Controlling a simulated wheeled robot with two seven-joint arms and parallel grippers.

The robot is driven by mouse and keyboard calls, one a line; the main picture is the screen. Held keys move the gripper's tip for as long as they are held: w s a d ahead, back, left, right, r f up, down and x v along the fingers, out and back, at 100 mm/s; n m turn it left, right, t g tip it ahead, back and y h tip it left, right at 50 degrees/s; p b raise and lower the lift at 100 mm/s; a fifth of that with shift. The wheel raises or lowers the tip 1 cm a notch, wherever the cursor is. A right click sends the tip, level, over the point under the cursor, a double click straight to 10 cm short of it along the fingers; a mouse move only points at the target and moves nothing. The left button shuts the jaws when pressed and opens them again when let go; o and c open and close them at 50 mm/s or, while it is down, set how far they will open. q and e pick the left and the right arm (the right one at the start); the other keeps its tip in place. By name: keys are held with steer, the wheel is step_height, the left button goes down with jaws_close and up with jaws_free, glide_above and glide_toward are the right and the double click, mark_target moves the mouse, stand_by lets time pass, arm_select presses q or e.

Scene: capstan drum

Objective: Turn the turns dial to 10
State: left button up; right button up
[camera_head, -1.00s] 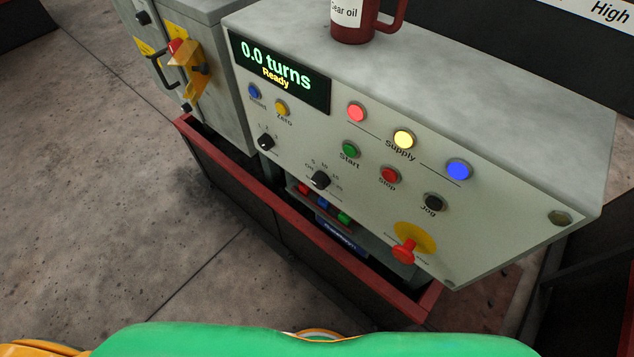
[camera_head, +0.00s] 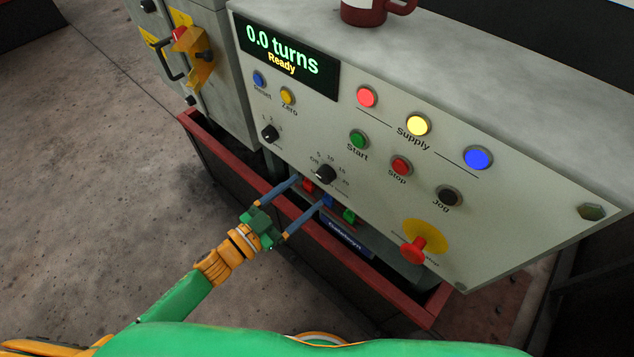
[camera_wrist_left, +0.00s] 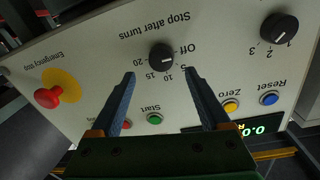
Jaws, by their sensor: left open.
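The turns dial (camera_head: 326,174) is a black knob on the lower part of the pale control panel. In the left wrist view the dial (camera_wrist_left: 162,57) appears upside down under the words "Stop after turns", with marks Off, 5, 10, 15 and 20. Its white pointer line appears to point to the Off side. My left gripper (camera_head: 311,190) is open and empty, with its two blue fingers reaching toward the dial from the lower left. In the left wrist view the fingertips (camera_wrist_left: 160,74) lie on either side just short of the knob, apart from it. My right gripper is not in view.
The display (camera_head: 284,52) reads 0.0 turns, Ready. A second black selector (camera_head: 270,133) sits left of the dial. Start (camera_head: 358,139), Stop (camera_head: 401,166) and a red emergency stop (camera_head: 414,249) are to the right. A red-rimmed trough (camera_head: 385,290) runs below the panel.

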mark_target(322, 178)
arm_select(q)
steer(key=x, duration=0.5)
steer(key=shift+w+d+f, duration=0.1)
steer(key=shift+w, duration=0.2)
jaws_close()
steer(key=m, duration=0.8)
steer(key=shift+s+m+y, duration=0.1)
steer(key=shift+m+y, duration=0.2)
steer(key=m, duration=0.4)
steer(key=m+b, duration=0.1)
steer(key=m, duration=0.3)
steer(key=shift+y, duration=0.3)
steer(key=shift+m, duration=0.3)
